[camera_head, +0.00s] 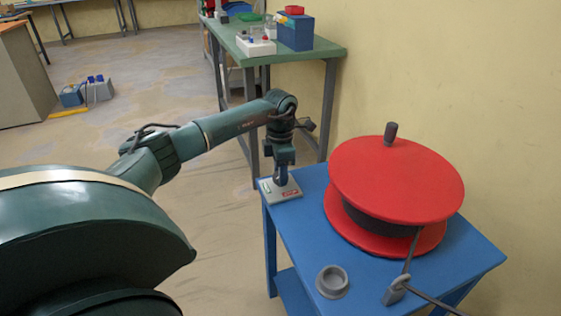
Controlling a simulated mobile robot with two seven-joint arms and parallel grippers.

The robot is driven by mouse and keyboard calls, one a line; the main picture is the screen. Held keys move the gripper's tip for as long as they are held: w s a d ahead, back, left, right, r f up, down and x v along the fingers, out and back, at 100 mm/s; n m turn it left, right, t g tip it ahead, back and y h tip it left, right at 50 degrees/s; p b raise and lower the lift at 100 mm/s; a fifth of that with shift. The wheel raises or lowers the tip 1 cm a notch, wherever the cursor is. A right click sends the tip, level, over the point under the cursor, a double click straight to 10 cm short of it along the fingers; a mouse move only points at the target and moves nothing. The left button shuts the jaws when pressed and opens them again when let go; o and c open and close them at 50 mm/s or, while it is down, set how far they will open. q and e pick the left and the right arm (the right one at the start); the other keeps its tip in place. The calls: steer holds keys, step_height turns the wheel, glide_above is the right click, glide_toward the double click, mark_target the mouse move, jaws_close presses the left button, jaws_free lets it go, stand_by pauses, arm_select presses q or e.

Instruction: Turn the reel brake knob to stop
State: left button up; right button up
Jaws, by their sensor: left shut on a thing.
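The reel brake is a small pale plate (279,195) at the far left corner of the blue table. It has a red label toward its front right and a light label with green on its left. My left gripper (281,178) reaches down from above and is shut on the knob over the plate. The fingers hide most of the knob, so I cannot tell which label it points to. The red reel (396,180) stands to the right on the same table, with a dark handle (391,132) on top. My right gripper is not in view.
The blue table (312,232) also holds a grey ring-shaped cup (332,281) and a grey cable guide (395,291) with a dark cable. A green bench (300,52) with boxes stands behind. The wall is close on the right.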

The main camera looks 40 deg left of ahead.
arm_select(q)
steer(key=n+p, duration=0.3)
steer(key=n, duration=0.2)
steer(key=shift+r+n+p, duration=0.2)
steer(key=shift+n+p, duration=0.1)
steer(key=shift+p, duration=0.1)
steer(key=shift+n+p, duration=0.3)
steer(key=shift+n, duration=0.5)
steer(key=shift+n+p, duration=0.4)
steer(key=shift+p, duration=0.05)
steer(key=shift+f+n+p, duration=0.1)
steer(key=shift+n+p, duration=0.4)
steer(key=shift+n, duration=0.7)
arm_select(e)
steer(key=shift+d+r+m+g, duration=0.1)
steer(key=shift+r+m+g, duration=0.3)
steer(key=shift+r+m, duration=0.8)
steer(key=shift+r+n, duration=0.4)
arm_select(q)
steer(key=o, duration=1)
steer(key=shift+c, duration=0.2)
